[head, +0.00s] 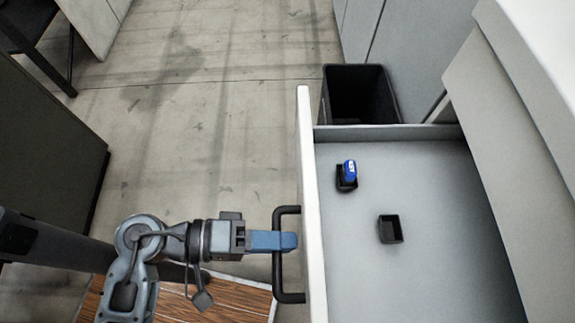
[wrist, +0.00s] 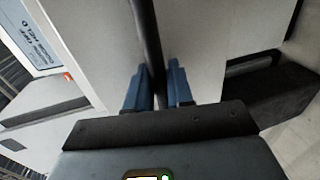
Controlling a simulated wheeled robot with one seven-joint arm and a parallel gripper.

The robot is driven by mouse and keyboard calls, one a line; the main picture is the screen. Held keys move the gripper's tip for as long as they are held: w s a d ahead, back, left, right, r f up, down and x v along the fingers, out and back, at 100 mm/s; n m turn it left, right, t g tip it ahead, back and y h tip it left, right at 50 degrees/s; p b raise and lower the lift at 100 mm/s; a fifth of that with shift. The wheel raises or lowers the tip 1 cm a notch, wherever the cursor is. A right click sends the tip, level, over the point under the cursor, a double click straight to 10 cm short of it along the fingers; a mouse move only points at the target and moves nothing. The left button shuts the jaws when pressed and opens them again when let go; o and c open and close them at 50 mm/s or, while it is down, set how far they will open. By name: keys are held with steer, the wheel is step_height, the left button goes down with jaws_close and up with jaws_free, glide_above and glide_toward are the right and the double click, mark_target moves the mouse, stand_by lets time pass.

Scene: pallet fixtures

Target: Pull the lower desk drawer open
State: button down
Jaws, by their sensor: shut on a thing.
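The lower desk drawer (head: 400,290) is pulled out on the right of the head view, with its grey inside showing. Its white front panel (head: 305,180) stands on edge and carries a black bar handle (head: 290,298). My gripper (head: 290,241) reaches the handle from the left, with its blue fingers around the bar. In the wrist view the handle (wrist: 146,40) runs between the two blue fingers (wrist: 159,88), and they are shut on it. Inside the drawer are a small black holder with a blue item (head: 349,170) and an empty black holder (head: 390,229).
A black bin (head: 358,95) stands on the floor just beyond the drawer's far side. The white desk edge (head: 535,40) overhangs at the right. A dark cabinet (head: 45,150) is at the left. The concrete floor (head: 200,120) left of the drawer is clear.

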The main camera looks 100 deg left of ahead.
steer(key=c, duration=1.1)
jaws_free()
steer(key=shift+c, duration=0.2)
